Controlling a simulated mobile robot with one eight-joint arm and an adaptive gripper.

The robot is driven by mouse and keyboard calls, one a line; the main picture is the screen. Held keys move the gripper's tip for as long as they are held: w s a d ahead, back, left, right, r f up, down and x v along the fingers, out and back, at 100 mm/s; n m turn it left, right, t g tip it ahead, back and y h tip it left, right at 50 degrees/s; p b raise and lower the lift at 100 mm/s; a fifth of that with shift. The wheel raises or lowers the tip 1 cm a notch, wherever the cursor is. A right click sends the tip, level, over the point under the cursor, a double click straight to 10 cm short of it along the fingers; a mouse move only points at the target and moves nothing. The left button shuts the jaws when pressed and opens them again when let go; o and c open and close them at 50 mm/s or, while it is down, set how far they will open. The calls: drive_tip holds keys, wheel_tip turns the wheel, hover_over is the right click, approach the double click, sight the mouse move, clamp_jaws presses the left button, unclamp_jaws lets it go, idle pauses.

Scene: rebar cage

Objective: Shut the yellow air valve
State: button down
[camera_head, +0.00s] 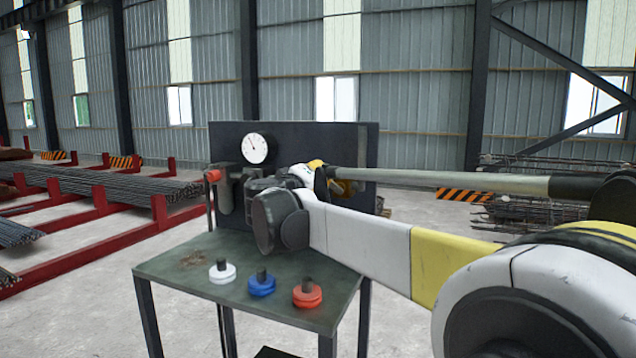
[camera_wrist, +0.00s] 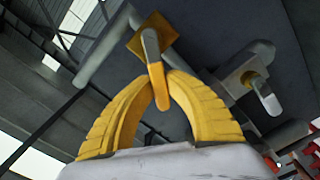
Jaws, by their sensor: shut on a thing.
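In the wrist view, the yellow air valve (camera_wrist: 153,62) has a lever, grey at its upper end and yellow-orange at its lower end, over a square yellow plate on a grey pipe. My gripper (camera_wrist: 161,84) has yellow ribbed fingers. They close from both sides on the yellow-orange part of the lever. In the head view, my gripper sits in front of the dark panel (camera_head: 300,138), and my own arm hides the valve and most of the grip.
A second valve with a grey lever (camera_wrist: 266,97) is to the right in the wrist view. A gauge (camera_head: 255,148) and a red-tipped fitting (camera_head: 213,176) are on the panel's left. White (camera_head: 222,272), blue (camera_head: 262,285) and red (camera_head: 307,294) knobbed discs stand on the green table (camera_head: 190,262).

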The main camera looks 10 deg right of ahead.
drive_tip(key=m, duration=0.2)
drive_tip(key=d+r+m, duration=0.1)
drive_tip(key=s+r+m, duration=0.1)
drive_tip(key=m, duration=0.1)
drive_tip(key=shift+s+d+m, duration=0.1)
drive_tip(key=shift+d+m, duration=0.2)
drive_tip(key=shift+d, duration=0.05)
drive_tip(key=shift+s+d+r+m+b, duration=0.15)
drive_tip(key=shift+s+d+m, duration=0.15)
drive_tip(key=shift+m, duration=0.65)
drive_tip(key=shift+s+d+m+b, duration=0.15)
drive_tip(key=shift+d+m, duration=0.2)
drive_tip(key=shift+m, duration=0.55)
drive_tip(key=shift+s+d+r+m+b, duration=0.15)
drive_tip(key=shift+s+d+m, duration=0.15)
drive_tip(key=shift+m, duration=0.65)
drive_tip(key=shift+d, duration=0.1)
drive_tip(key=c, duration=1.4)
unclamp_jaws()
drive_tip(key=shift+s+f, duration=0.1)
drive_tip(key=v, duration=1.2)
